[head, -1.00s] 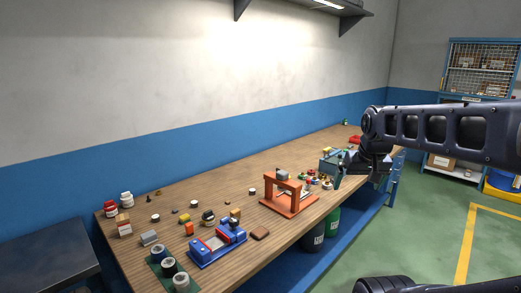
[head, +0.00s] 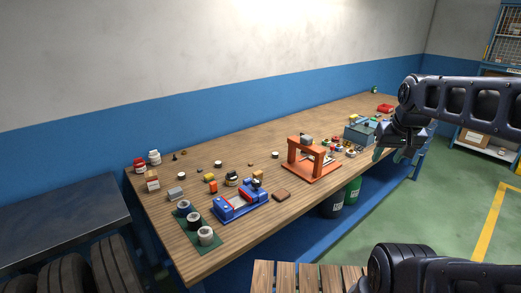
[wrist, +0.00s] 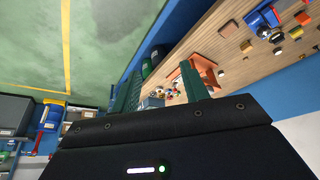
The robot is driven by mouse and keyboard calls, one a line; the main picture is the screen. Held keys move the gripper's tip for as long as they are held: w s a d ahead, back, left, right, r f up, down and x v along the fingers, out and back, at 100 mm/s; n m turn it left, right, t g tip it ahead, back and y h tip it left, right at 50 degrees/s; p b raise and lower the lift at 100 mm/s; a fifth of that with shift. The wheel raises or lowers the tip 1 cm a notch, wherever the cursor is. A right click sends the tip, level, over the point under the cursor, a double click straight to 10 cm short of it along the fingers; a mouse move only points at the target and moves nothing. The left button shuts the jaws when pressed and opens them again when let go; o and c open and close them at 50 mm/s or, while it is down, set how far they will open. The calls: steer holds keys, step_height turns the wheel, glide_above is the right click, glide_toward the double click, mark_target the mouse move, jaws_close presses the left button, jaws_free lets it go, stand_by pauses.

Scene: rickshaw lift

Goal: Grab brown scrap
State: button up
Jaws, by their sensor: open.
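A flat brown piece (head: 281,195), which looks like the brown scrap, lies on the wooden workbench (head: 245,220) near its front edge. It sits between the blue vise (head: 238,203) and the orange press frame (head: 313,160). It also shows in the wrist view (wrist: 228,29) near the top. A much smaller brown bit (head: 249,165) lies farther back. My gripper (head: 388,153) is open and empty near the bench's far right part, well apart from the brown piece. Its green fingers (wrist: 160,72) are spread in the wrist view.
Several small blocks, jars and cans stand around the vise, and three cans sit on a green mat (head: 184,230). A grey-green box (head: 360,133) and small coloured parts lie near my gripper. A slatted wooden surface (head: 310,278) is below the bench. Green floor is clear at right.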

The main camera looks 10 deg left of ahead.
steer(key=shift+w, duration=0.1)
steer(key=w+a+r+m+g, duration=0.1)
steer(key=w+a+r, duration=0.15)
steer(key=w, duration=0.65)
steer(key=w+a+r+m, duration=0.1)
steer(key=w+a, duration=0.2)
steer(key=w, duration=0.6)
steer(key=m+h, duration=0.3)
steer(key=m, duration=0.3)
glide_above(251, 163)
steer(key=s+a, duration=0.3)
steer(key=s, duration=0.1)
step_height(251, 163, down, 29)
steer(key=x, duration=1)
steer(key=shift+w+f, duration=0.2)
steer(key=shift+w, duration=0.05)
